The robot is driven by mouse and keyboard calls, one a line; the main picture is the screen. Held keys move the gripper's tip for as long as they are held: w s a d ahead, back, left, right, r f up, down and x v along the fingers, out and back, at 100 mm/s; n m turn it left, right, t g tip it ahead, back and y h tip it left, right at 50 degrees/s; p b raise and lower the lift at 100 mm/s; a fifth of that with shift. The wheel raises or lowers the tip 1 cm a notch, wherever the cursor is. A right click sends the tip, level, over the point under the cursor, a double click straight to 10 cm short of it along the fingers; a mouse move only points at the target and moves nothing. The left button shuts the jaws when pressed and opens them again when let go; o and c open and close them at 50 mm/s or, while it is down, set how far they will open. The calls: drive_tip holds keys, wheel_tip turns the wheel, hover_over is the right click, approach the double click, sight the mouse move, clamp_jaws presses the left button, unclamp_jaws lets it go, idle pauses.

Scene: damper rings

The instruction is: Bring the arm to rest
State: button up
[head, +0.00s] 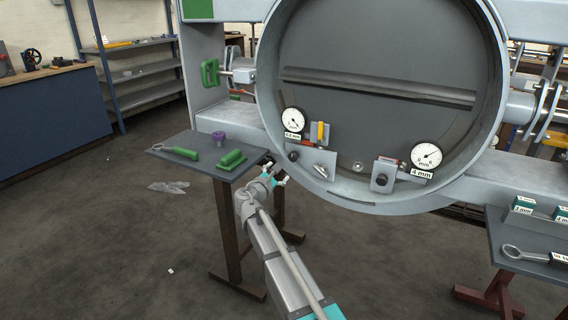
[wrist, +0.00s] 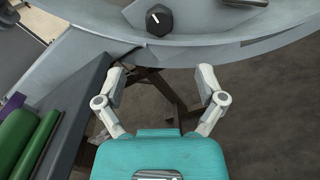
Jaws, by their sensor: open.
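My gripper (wrist: 161,88) is open and empty in the wrist view, its two fingers spread apart with the floor and a brown stand visible between them. In the head view my gripper (head: 277,172) is below the lower left rim of the large grey damper ring (head: 262,90), just right of the left side table. The ring's underside (wrist: 225,50) spans the top of the wrist view, close beyond the fingertips. My arm reaches up to it from the bottom of the head view.
The left table (head: 190,163) holds a green-handled tool (head: 181,152), a purple part (head: 219,138) and a green block (head: 232,160). Dial gauges (head: 293,121) (head: 426,155) sit inside the ring. The right table (head: 510,235) holds a wrench and small boxes. Open floor lies at left.

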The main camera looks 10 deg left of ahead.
drive_tip(key=s+d+f+m+g, duration=0.3)
drive_tip(key=s+d+f+m, duration=0.15)
drive_tip(key=d, duration=0.45)
drive_tip(key=s+d+f+m+g+h, duration=0.1)
drive_tip(key=s+d+f+m+g, duration=0.3)
drive_tip(key=d+m, duration=0.3)
drive_tip(key=s+d+f+m+g, duration=0.3)
drive_tip(key=s+d+f+m, duration=0.1)
drive_tip(key=d, duration=0.6)
drive_tip(key=s+d+f+m+g+y, duration=0.3)
drive_tip(key=s+m+g+y, duration=0.15)
drive_tip(key=s, duration=0.45)
drive_tip(key=s+d+f+m+g+y, duration=0.3)
drive_tip(key=s+m, duration=0.3)
drive_tip(key=s, duration=0.4)
wheel_tip(320, 180, up, 32)
drive_tip(key=p, duration=3.1)
drive_tip(key=shift+w+a+f, duration=0.25)
drive_tip(key=shift+w, duration=0.2)
drive_tip(key=shift+t, duration=0.25)
